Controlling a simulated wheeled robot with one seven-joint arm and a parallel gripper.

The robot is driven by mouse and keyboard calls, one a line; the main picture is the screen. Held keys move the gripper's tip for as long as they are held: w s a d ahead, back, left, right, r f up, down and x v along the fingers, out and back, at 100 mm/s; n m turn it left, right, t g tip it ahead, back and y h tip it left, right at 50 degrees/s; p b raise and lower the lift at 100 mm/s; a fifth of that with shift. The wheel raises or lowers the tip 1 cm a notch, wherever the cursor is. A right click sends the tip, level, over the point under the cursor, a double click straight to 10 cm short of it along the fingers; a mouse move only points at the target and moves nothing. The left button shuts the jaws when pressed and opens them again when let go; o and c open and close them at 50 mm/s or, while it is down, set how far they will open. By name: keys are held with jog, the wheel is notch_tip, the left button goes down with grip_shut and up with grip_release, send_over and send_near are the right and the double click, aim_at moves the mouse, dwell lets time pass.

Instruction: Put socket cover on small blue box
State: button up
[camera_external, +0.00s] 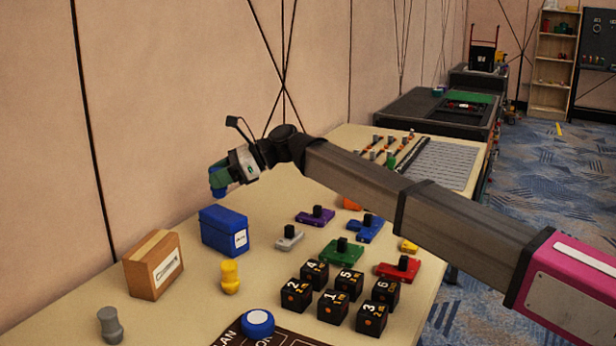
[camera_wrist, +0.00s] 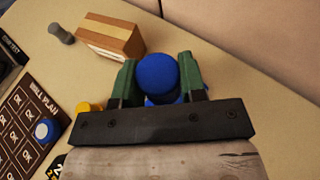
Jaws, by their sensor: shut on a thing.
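My gripper (camera_external: 219,179) has green fingers and is shut on a blue rounded piece, likely the socket cover (camera_external: 218,190). In the wrist view the piece (camera_wrist: 157,73) shows as a blue round top between the two fingertips (camera_wrist: 157,82). The small blue box (camera_external: 224,231) with a white label stands on the table. In the external view the held piece is just above the box's far left part, with a gap between them. In the wrist view the box is mostly hidden behind the piece and my gripper.
A brown cardboard box (camera_external: 153,264) stands left of the blue box. A yellow piece (camera_external: 230,277) and grey piece (camera_external: 110,325) stand nearby. Several numbered black cubes (camera_external: 332,306) and coloured blocks stand right. The wall is behind.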

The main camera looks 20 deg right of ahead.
aim_at(221, 193)
jog(key=shift+w+d+f, duration=0.15)
jog(key=shift+w+f, duration=0.2)
jog(key=shift+f, duration=1.9)
jog(key=shift+f, duration=0.1)
jog(key=o, duration=0.9)
jog(key=v, duration=1.2)
